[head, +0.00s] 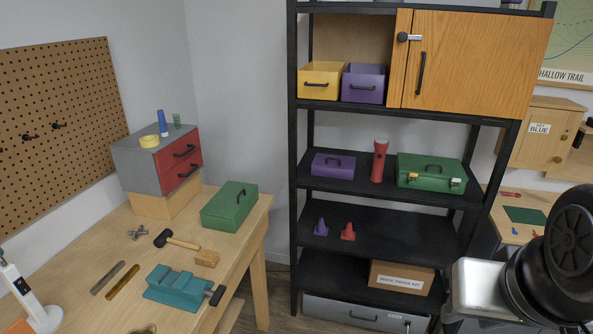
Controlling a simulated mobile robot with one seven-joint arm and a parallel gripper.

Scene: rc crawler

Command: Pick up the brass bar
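The brass bar (123,281) lies flat on the wooden workbench (75,262) at the lower left of the head view. It is thin and brownish gold, slanting from lower left to upper right. A similar grey bar (107,277) lies close beside it on the left, roughly parallel, with a small gap between them. Nothing covers the brass bar. My gripper is not in view; black and silver parts at the right edge seem to be my own arm.
A teal vise (178,288) stands just right of the bars. Behind are a mallet (174,240), a metal knob (137,233), a wooden block (207,258) and a green toolbox (229,207). A white device (33,302) stands at left. A black shelf (300,190) stands right of the bench.

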